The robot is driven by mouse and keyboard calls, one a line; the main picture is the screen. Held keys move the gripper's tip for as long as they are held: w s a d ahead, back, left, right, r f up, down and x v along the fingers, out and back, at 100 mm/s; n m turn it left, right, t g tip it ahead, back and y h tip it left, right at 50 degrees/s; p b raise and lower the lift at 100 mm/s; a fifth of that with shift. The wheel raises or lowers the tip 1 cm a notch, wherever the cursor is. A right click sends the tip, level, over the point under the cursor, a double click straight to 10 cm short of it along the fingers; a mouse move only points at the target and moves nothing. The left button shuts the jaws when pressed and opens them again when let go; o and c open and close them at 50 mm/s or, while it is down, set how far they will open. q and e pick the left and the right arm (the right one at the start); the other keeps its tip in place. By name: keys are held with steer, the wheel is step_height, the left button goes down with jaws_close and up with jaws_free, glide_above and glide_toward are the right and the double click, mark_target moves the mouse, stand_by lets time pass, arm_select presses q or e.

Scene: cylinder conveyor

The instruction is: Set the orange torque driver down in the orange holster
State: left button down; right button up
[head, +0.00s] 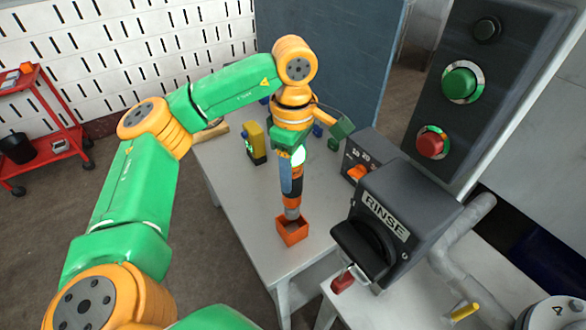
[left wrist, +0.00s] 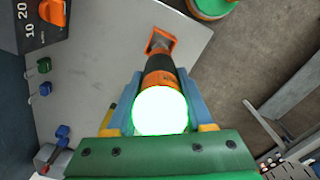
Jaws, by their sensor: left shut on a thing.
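The orange torque driver (head: 292,199) hangs upright, with an orange and black body, a grey lower end and a bright glowing top. My left gripper (head: 291,178) is shut on it near the top. In the left wrist view the driver (left wrist: 162,68) sits between the blue fingers of my left gripper (left wrist: 161,110). The orange holster (head: 292,234), a small open box, stands on the table right under the driver. It also shows in the left wrist view (left wrist: 162,39). The driver's lower end meets the holster's far rim in the head view; I cannot tell whether it is inside.
The grey table (head: 245,210) is bare left of the holster. A yellow and black device (head: 254,144) stands farther back. A black RINSE unit (head: 395,222) and a dial box (head: 360,165) stand close on the right. A control panel (head: 465,85) rises behind them.

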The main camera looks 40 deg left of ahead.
mark_target(293, 199)
arm_select(q)
steer(key=shift+f+b, duration=2.25)
steer(key=shift+f, duration=0.45)
steer(key=shift+f+b, duration=1.35)
steer(key=shift+f, duration=0.3)
steer(key=shift+c, duration=1)
jaws_free()
steer(key=shift+r, duration=0.1)
